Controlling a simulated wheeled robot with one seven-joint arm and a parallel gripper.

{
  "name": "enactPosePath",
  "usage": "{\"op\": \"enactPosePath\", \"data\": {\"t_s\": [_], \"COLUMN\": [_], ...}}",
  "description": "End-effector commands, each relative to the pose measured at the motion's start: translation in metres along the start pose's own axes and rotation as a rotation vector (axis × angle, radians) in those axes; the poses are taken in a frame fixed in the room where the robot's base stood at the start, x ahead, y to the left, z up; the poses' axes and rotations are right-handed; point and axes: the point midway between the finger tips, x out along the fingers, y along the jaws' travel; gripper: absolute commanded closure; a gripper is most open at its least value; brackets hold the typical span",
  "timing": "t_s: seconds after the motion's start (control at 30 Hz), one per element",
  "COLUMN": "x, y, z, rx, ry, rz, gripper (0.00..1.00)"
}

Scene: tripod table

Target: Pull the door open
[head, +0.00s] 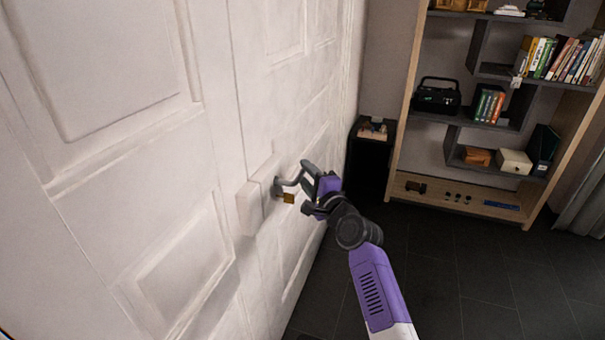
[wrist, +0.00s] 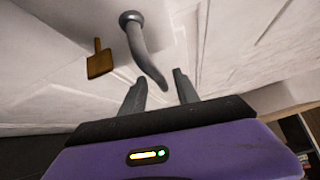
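The white panelled door (head: 285,130) fills the left of the head view and looks shut. Its grey lever handle (head: 286,182) sticks out from a white lock block (head: 262,188). My gripper (head: 306,176) is at the handle's free end. In the wrist view the curved handle (wrist: 146,58) reaches down from its round base, and its tip lies between the two fingers of my gripper (wrist: 158,84). The fingers are apart, with gaps beside the handle tip. A small brass piece (wrist: 99,63) is left of the handle; it also shows in the head view (head: 289,198).
A small black cabinet (head: 367,165) stands by the wall beyond the door. A wooden shelf unit (head: 401,95) with books, a radio and boxes is at the right. The dark tiled floor (head: 460,275) is clear in front of it.

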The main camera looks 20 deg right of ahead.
Motion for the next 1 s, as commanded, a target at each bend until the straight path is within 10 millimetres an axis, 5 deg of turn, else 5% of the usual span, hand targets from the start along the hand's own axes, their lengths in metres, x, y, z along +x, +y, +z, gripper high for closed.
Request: {"op": "enactPosePath", "data": {"t_s": [0.2, 0.53, 0.73, 1.0], "x": [0.018, 0.021, 0.021, 0.021], "y": [0.0, 0.0, 0.0, 0.0], "z": [0.0, 0.0, 0.0, 0.0], "rx": [0.0, -0.001, -0.001, -0.001], "ry": [0.0, 0.0, 0.0, 0.0], "rz": [-0.001, 0.0, 0.0, 0.0], "gripper": [0.63, 0.63, 1.0, 1.0]}}
